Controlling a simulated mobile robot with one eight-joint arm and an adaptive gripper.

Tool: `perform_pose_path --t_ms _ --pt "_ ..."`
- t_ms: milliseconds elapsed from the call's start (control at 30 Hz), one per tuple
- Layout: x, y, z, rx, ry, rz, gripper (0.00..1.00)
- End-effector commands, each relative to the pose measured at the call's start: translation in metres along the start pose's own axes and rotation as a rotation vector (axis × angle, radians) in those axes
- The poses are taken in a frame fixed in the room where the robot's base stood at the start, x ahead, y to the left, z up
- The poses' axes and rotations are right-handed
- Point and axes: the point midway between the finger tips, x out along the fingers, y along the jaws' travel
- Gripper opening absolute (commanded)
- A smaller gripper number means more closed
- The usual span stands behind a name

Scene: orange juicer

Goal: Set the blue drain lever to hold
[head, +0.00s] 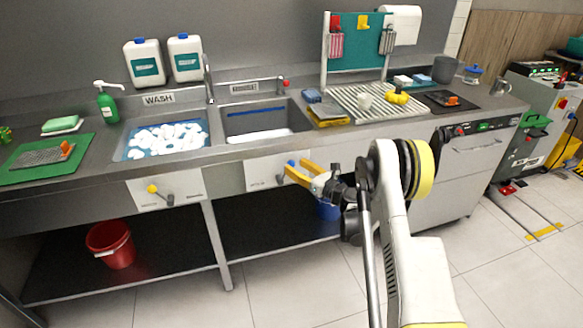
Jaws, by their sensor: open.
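The blue drain lever (291,163) shows only as a small blue tip beside my fingertips, at the right part of the white panel (262,173) under the right-hand sink. My gripper (296,168) has yellow fingers, which are apart and point at this panel. The fingers and wrist hide part of the lever and panel. I cannot tell whether the fingers touch the lever, which way it is set, or read the panel's labels.
A yellow-knobbed lever (153,188) sits on another panel under the foamy wash sink (165,140). The right-hand sink (258,121) has a blue line on its wall. A red bucket (110,243) and partly hidden blue bucket (327,210) stand below. The front floor is clear.

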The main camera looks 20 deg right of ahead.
Motion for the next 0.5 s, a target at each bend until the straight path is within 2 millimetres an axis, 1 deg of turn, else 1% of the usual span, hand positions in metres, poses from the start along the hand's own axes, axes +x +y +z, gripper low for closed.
perform_pose_path --t_ms 33,100,200,500 --pt "0.008 0.0 -0.002 0.0 0.0 0.002 0.48" --pt "0.016 0.0 -0.002 -0.001 0.0 0.0 0.48" --pt "0.024 0.0 -0.001 -0.001 0.0 0.0 0.48" --pt "0.027 0.0 0.001 -0.001 0.0 0.0 0.48"
